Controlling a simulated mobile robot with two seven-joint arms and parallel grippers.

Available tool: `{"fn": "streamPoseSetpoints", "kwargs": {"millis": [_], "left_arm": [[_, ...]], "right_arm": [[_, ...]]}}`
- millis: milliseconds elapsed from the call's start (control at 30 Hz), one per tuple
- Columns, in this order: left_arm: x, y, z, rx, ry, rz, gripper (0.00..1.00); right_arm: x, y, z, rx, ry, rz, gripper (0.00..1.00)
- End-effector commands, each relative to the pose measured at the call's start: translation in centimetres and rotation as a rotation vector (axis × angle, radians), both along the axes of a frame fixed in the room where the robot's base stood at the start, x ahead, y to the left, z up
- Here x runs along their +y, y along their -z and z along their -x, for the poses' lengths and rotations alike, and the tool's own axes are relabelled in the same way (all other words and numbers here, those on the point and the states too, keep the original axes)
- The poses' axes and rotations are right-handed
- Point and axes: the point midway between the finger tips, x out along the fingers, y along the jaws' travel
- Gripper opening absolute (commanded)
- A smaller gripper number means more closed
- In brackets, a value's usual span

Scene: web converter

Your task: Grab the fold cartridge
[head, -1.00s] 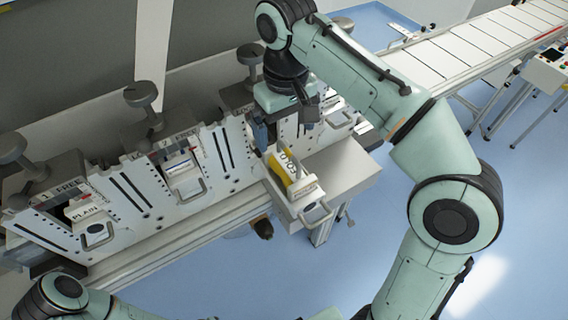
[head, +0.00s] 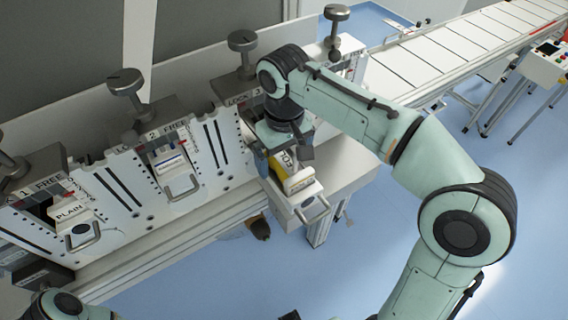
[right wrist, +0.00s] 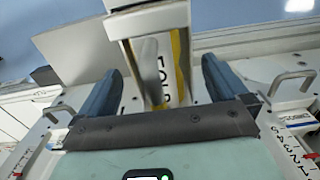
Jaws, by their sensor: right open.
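The fold cartridge (head: 292,172) is a white and yellow block marked FOLD. It sits in the pulled-out white drawer (head: 299,201) at the third station. My right gripper (head: 284,157) is over it, with its blue fingers spread. In the right wrist view the cartridge (right wrist: 165,77) stands between the two open fingers of the gripper (right wrist: 160,72), with a gap on each side. The gripper and wrist hide its rear part in the head view. My left gripper is out of view; only part of the left arm shows at the bottom left.
The PLAIN unit (head: 72,213) and a second white unit (head: 171,161) sit at the stations to the left, with metal handles sticking out. Dark clamp knobs (head: 125,82) rise above the panels. A conveyor (head: 450,50) runs at the upper right.

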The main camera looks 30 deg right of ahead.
Motion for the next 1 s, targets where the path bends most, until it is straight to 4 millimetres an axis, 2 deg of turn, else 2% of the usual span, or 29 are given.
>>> {"fn": "streamPoseSetpoints", "kwargs": {"millis": [67, 200, 300, 533, 633, 1000], "left_arm": [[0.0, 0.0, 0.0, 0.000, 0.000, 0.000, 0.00], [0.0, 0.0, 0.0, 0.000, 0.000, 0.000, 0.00], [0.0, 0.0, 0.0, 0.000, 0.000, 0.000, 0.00], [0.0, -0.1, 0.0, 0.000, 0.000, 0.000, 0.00], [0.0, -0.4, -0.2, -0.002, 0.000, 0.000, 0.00], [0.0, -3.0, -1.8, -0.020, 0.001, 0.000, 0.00]], "right_arm": [[0.0, 0.0, 0.0, 0.000, 0.000, 0.000, 1.00], [0.0, -0.1, 0.0, 0.000, 0.000, 0.000, 0.54], [0.0, -0.1, 0.0, 0.000, 0.000, 0.000, 0.25], [0.0, -0.3, 0.0, -0.002, -0.001, 0.000, 0.25], [0.1, -1.1, -0.1, -0.003, -0.001, 0.000, 0.25], [0.1, -8.2, -0.1, -0.006, -0.002, -0.001, 0.25]]}}
